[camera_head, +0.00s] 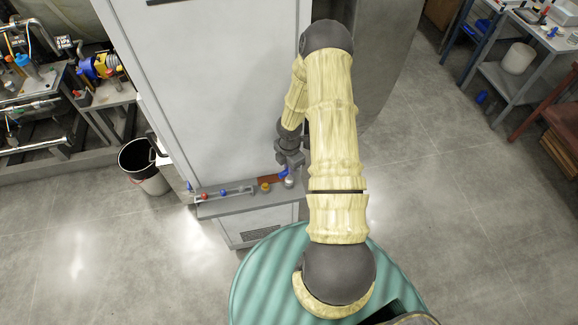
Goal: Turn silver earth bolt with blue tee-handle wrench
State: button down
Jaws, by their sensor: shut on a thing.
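My gripper (289,163) is at the end of my arm, low against the front of the grey cabinet and just above the right part of its ledge. It is shut on the blue tee-handle wrench (281,174), of which a small blue part shows at the fingertips. A small silver piece (289,182) shows directly below the gripper and may be the earth bolt or part of the wrench. I cannot tell whether the wrench sits on the bolt, because the gripper hides much of this spot.
The cabinet's ledge (227,207) bears a red knob (204,196), a blue knob (223,193), a yellow piece (265,187) and a reddish-brown plate (270,179). A bin (150,182) stands left of the cabinet. Benches stand at far left and right. Floor is open on the right.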

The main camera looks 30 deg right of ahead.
jog(key=m+b, duration=0.1)
jog(key=m, duration=0.1)
jog(key=m+b, duration=0.1)
jog(key=m, duration=0.2)
jog(key=shift+f+m, duration=0.2)
jog(key=shift+m, duration=1)
jog(key=shift+r+m, duration=0.15)
jog(key=shift+m, duration=0.25)
jog(key=shift+w+r, duration=0.1)
jog(key=shift+r, duration=0.3)
jog(key=shift+r+p, duration=1.5)
jog(key=shift+r, duration=0.65)
